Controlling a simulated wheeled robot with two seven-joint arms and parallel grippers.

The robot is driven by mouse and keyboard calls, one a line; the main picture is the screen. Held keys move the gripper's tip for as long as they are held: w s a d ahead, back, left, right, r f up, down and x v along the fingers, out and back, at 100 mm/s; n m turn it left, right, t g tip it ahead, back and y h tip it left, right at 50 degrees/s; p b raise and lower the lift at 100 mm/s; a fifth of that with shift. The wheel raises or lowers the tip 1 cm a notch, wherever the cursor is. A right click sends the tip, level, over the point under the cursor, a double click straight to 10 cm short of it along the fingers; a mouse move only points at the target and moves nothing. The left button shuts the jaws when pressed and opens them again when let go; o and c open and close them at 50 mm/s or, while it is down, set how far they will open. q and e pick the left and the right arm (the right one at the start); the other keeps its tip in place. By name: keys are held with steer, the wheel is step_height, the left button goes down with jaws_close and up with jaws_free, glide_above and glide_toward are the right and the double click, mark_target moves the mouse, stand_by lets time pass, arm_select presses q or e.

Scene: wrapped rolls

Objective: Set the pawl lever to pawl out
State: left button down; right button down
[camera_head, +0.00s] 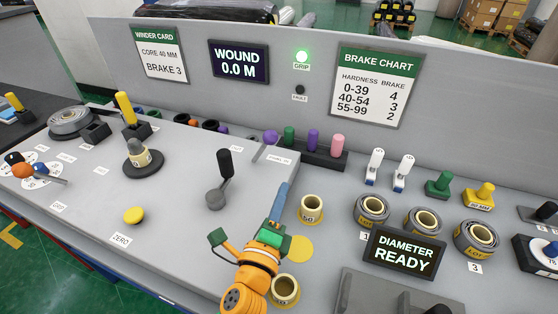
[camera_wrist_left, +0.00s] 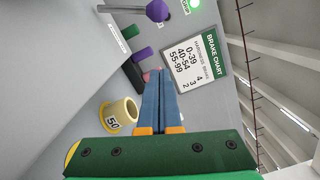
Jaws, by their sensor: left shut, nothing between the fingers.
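A lever with a purple ball knob (camera_head: 270,137) and a thin grey rod stands at the back right edge of the raised grey console; I take it as the pawl lever. A small label (camera_head: 279,158) lies beside it, too small to read. In the left wrist view the purple knob (camera_wrist_left: 157,10) is at the top, its rod running left. My left gripper (camera_head: 284,186), with blue fingers, is shut and empty. It is in front of the lever and slightly right, apart from it. My right gripper is not in view.
A black-handled crank (camera_head: 225,163) stands left of my gripper. A cream core marked 50 (camera_head: 311,208) is close on the right. A rack with green, purple and pink pegs (camera_head: 313,140) stands behind. A yellow button (camera_head: 133,215) is at left; wrapped rolls (camera_head: 371,208) are at right.

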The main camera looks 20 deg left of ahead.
mark_target(263, 149)
arm_select(q)
steer(key=shift+w+r, duration=0.1)
steer(key=shift+w, duration=0.05)
steer(key=w+a+p, duration=0.1)
steer(key=w, duration=0.2)
steer(key=w+a+r+p, duration=0.1)
steer(key=w, duration=0.3)
steer(key=w+a+p, duration=0.1)
steer(key=w, duration=0.2)
steer(key=shift+w+r+p, duration=0.2)
steer(key=shift+r+p, duration=0.05)
steer(key=shift+p, duration=0.1)
steer(key=shift+a, duration=0.7)
steer(key=shift+w, duration=0.15)
